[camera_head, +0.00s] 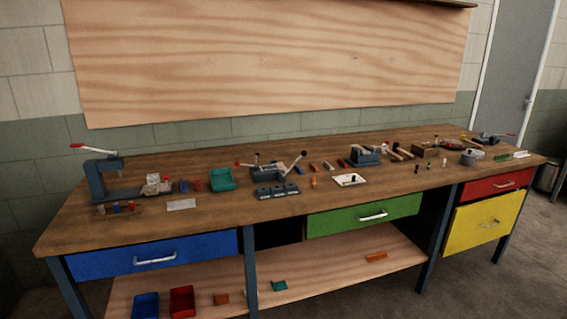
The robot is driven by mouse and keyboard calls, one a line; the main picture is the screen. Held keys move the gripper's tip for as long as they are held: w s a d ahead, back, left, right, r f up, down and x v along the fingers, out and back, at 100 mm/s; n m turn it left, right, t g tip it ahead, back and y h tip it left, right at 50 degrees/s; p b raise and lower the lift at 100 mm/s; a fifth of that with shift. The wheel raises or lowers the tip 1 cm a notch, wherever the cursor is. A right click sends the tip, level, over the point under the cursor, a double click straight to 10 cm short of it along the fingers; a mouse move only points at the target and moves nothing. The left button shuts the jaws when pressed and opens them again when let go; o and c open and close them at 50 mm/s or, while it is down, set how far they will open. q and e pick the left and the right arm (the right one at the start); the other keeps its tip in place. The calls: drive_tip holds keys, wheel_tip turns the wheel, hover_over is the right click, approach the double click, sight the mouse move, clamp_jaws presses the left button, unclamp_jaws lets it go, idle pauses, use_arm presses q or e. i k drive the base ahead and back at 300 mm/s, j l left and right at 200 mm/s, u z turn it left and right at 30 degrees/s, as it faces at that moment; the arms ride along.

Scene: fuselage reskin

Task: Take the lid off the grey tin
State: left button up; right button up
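A small round grey tin (467,159) stands on the right part of the wooden workbench (225,210), above the red drawer. It is far off and small in the view. Something light shows at its top, and I cannot make out the lid's edge clearly. Neither of my grippers is in view.
A grey lever press (97,180) stands at the left end and a grey clamp fixture (268,172) near the middle. A wooden box (425,150) is left of the tin. The front-left bench top has free room.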

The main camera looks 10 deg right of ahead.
sight(470, 154)
drive_tip(key=i+l+z, duration=0.2)
drive_tip(key=i+z, duration=0.95)
drive_tip(key=i+j+z, duration=0.2)
drive_tip(key=i+z, duration=0.2)
drive_tip(key=i+u, duration=0.1)
drive_tip(key=i, duration=0.45)
drive_tip(key=i+l+u, duration=0.1)
drive_tip(key=i, duration=0.4)
drive_tip(key=i+l+u, duration=0.1)
drive_tip(key=i+l, duration=0.15)
drive_tip(key=i, duration=0.25)
